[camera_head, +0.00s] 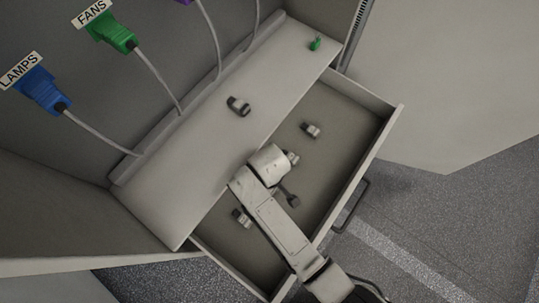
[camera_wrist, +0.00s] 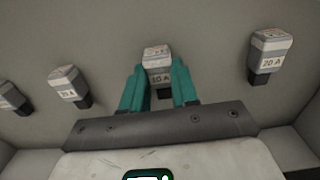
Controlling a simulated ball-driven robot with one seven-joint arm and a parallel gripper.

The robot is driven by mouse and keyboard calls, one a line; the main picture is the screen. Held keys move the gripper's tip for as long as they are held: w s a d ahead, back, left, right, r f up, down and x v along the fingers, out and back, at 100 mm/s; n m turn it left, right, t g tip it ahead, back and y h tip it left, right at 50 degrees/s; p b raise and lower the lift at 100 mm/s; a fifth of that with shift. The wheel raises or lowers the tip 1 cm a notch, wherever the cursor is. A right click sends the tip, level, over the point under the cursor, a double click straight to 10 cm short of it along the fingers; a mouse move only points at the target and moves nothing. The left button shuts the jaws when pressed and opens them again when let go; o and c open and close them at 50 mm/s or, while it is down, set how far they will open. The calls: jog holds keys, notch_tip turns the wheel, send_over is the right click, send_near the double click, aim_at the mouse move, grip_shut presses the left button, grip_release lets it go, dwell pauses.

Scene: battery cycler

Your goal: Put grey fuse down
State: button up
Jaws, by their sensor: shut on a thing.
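In the wrist view, my gripper (camera_wrist: 160,80) has its teal fingers on either side of a grey fuse (camera_wrist: 158,58) and is shut on it. The fuse has a light grey top with a rating label, hard to read, and a dark lower end. It is in the open drawer (camera_head: 355,170), in line with other fuses; I cannot tell if it touches the drawer floor. In the head view my arm reaches over the drawer and hides my fingertips and the held fuse.
Similar fuses lie in the drawer, one marked 20 A (camera_wrist: 268,52) at right, another (camera_wrist: 68,86) at left. A dark-banded fuse (camera_head: 238,106) and a small green item (camera_head: 315,43) sit on the shelf (camera_head: 185,165). Green (camera_head: 112,32) and blue (camera_head: 42,88) plugs hang behind.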

jog(key=o, duration=0.5)
jog(key=shift+f, duration=0.15)
jog(key=o, duration=0.5)
notch_tip(320, 180, up, 12)
jog(key=shift+r, duration=0.2)
jog(key=shift+d, duration=0.1)
